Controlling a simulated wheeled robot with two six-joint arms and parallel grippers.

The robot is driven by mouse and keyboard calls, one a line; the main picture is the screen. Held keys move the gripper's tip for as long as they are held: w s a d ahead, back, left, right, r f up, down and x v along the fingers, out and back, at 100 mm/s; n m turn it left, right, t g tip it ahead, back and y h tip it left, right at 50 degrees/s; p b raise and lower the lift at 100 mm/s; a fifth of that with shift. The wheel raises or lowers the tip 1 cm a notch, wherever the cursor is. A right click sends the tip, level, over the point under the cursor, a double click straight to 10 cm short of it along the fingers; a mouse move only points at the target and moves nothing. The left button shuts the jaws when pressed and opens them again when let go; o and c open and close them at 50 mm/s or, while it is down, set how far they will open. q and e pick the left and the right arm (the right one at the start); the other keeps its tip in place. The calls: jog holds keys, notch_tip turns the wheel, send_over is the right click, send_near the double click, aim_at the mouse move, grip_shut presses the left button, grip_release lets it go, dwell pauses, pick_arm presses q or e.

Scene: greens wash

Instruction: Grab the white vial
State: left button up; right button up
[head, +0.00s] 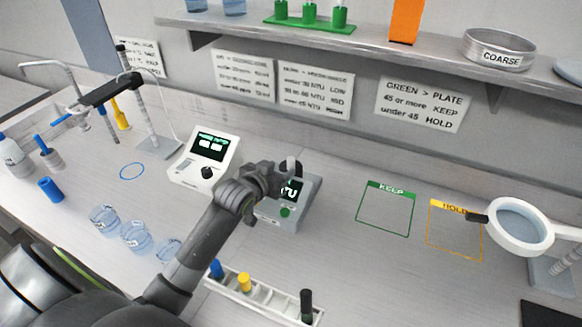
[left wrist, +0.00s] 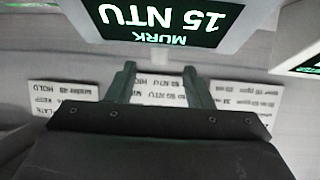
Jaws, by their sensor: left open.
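The white vial (head: 291,163) shows only as a small pale piece at my left gripper (head: 284,177), above the grey turbidity meter (head: 288,222). The gripper and arm hide most of it. In the left wrist view a short white piece, likely the vial's cap (left wrist: 160,55), sticks out of the meter's top edge. The meter's display (left wrist: 165,18) reads 15 NTU, upside down. My left gripper (left wrist: 158,75) is open, its fingers on either side of the white piece in that view; I see no contact. My right gripper is not in view.
A white rack (head: 262,305) with blue, yellow and black capped vials stands at the front. A white meter (head: 203,160) is left of the grey one. Glass beakers (head: 136,236) stand left of my arm. The KEEP square (head: 385,212) and HOLD square (head: 455,238) are empty.

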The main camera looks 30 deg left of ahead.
aim_at(289, 164)
pick_arm(q)
jog(key=shift+w+f, duration=0.1)
jog(key=shift+w, duration=0.35)
jog(key=shift+p+x, duration=0.8)
jog(key=shift+x, duration=1.45)
jog(key=shift+c, duration=0.4)
grip_shut()
